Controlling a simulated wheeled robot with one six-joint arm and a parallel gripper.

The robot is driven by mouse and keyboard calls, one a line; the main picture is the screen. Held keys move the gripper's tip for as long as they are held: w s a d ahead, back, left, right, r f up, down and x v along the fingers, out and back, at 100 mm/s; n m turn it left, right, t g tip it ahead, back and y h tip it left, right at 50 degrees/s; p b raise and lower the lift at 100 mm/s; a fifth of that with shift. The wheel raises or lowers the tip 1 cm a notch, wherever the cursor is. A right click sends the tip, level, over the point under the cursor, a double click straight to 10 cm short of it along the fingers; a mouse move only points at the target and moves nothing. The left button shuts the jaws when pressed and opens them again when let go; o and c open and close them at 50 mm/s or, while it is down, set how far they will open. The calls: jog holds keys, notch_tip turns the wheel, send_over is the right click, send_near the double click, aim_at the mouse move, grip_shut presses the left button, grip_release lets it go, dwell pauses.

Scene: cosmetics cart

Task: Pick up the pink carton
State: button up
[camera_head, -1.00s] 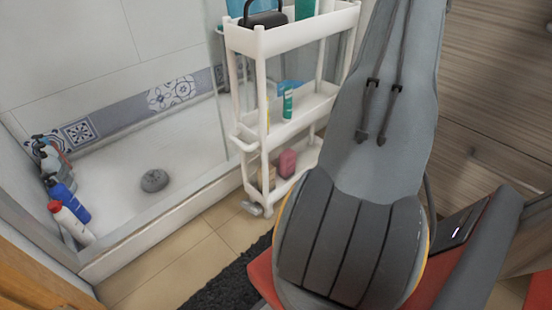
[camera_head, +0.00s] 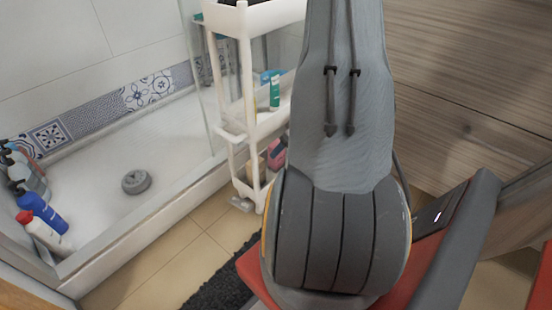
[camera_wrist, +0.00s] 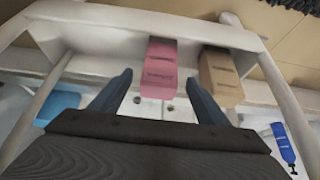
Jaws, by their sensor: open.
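The pink carton (camera_wrist: 159,66) stands on the lowest shelf of the white cart in the wrist view. It also shows in the head view (camera_head: 277,152), partly hidden by the cart and my arm. My gripper (camera_wrist: 160,84) is open, its two dark fingers spread to either side of the carton in the picture. Nothing is held between them. I cannot tell how far the fingertips are from the carton. My gripper is hidden behind my arm in the head view.
A tan carton (camera_wrist: 220,76) stands close right of the pink one in the wrist view. The white cart's frame (camera_head: 247,90) surrounds the shelf. A green tube (camera_head: 274,92) stands on the middle shelf. A shower tray with bottles (camera_head: 40,206) lies left.

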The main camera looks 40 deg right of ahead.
jog(key=shift+b+x, duration=1.5)
jog(key=shift+x, duration=1)
jog(key=shift+c, duration=0.5)
jog(key=c, duration=1)
